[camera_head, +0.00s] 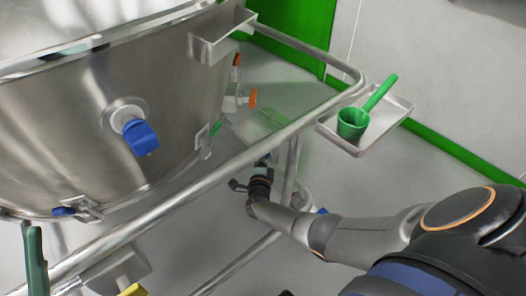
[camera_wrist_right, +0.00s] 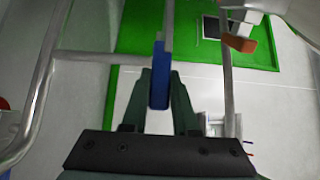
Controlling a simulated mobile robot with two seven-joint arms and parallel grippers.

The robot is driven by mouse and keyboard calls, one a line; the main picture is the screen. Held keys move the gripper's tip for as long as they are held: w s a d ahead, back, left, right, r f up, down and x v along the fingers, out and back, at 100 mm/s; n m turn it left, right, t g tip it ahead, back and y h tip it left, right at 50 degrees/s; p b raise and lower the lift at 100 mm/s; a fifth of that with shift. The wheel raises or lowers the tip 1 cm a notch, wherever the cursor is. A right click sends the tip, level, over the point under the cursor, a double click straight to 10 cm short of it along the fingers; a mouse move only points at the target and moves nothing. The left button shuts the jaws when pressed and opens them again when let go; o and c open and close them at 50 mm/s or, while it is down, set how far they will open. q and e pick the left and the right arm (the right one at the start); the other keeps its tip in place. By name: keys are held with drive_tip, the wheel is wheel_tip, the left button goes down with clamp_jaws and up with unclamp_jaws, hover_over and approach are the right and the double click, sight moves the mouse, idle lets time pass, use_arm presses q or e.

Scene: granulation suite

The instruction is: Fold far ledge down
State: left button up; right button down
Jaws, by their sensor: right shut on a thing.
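My right gripper (camera_head: 262,172) reaches in from the right to the steel frame below the round vessel. In the right wrist view its two dark fingers (camera_wrist_right: 161,85) are closed on a narrow blue grip (camera_wrist_right: 159,75). A thin grey piece (camera_wrist_right: 168,22) extends above the grip, seen nearly edge-on; it may be the far ledge, but I cannot tell its full shape. In the head view the blue grip is hidden at my gripper.
The steel vessel (camera_head: 70,125) has a blue fitting (camera_head: 140,136). A curved rail (camera_head: 215,182) runs close above my right gripper. A small tray (camera_head: 393,108) with a green scoop (camera_head: 353,121) hangs outside the rail. An orange part (camera_wrist_right: 239,43) is near the right post (camera_wrist_right: 227,75).

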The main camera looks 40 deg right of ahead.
idle(0.8)
use_arm(q)
drive_tip(key=shift+m, duration=0.3)
drive_tip(key=f+b, duration=0.1)
drive_tip(key=f, duration=0.1)
drive_tip(key=f+b, duration=0.3)
drive_tip(key=b, duration=0.1)
drive_tip(key=shift+w+d+f, duration=0.1)
drive_tip(key=shift+d+f, duration=0.25)
drive_tip(key=shift+f, duration=0.05)
use_arm(e)
wheel_tip(320, 180, down, 6)
drive_tip(key=d, duration=0.1)
drive_tip(key=shift+d+f, duration=0.15)
drive_tip(key=shift+d, duration=0.2)
drive_tip(key=c, duration=0.7)
unclamp_jaws()
use_arm(q)
drive_tip(key=shift+a+r+p, duration=0.15)
drive_tip(key=shift+r+p, duration=0.9)
drive_tip(key=shift+r, duration=0.15)
drive_tip(key=shift+a+r+p, duration=0.15)
drive_tip(key=shift+r+p, duration=0.85)
drive_tip(key=shift+r, duration=0.15)
use_arm(e)
drive_tip(key=shift+v, duration=3.75)
